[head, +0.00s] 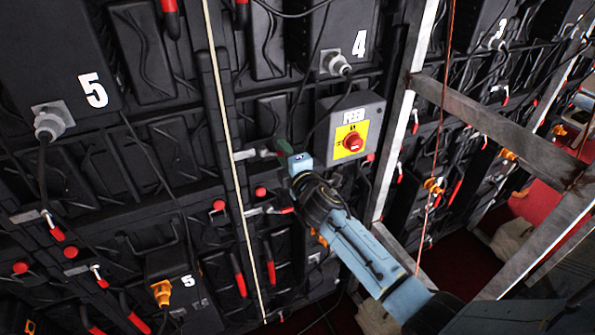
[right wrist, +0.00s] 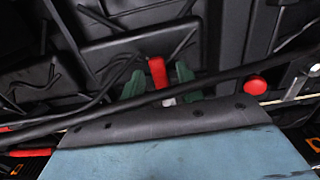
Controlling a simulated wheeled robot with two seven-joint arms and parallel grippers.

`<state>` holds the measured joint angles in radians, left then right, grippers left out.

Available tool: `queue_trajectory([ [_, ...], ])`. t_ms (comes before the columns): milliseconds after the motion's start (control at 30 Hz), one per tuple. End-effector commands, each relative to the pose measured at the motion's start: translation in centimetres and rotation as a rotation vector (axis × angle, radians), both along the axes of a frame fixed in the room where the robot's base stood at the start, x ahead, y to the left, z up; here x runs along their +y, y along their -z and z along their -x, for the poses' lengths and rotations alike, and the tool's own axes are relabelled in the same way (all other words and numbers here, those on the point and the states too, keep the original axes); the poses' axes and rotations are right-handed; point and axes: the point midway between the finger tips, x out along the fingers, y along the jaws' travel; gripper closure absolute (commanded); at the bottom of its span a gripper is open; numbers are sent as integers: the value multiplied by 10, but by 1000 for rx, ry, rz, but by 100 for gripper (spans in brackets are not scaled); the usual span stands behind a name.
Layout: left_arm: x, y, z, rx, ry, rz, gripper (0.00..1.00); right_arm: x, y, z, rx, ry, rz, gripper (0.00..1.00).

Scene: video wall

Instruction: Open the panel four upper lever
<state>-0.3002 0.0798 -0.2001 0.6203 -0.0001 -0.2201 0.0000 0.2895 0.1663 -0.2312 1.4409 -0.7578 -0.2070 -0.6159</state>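The panel marked 4 (head: 335,30) is at the top middle of the head view. Below it, a lever with a metal base (head: 245,154) points right, and its handle end is mostly hidden by my right gripper (head: 282,149). In the right wrist view the red lever handle (right wrist: 157,72) stands between the two green fingers of the right gripper (right wrist: 159,84). The fingers are open, one on each side of the handle, with small gaps showing. A second red-handled lever (head: 268,210) sits lower down. My left gripper is not in view.
A grey switch box with a red knob (head: 353,142) is just right of the gripper. A pale vertical cord (head: 233,160) and dark cables hang close by. A metal frame (head: 510,120) stands at the right. A red button (right wrist: 255,85) shows in the wrist view.

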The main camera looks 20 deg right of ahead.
Motion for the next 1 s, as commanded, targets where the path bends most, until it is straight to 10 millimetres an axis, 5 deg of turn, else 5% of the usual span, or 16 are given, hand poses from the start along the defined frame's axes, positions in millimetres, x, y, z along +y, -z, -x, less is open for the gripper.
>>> queue_trajectory([
  [600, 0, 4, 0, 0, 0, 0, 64, -4, 1, 110, 2, 0, 1, 63],
  [1000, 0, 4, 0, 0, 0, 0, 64, -4, 0, 121, 1, 0, 1, 63],
])
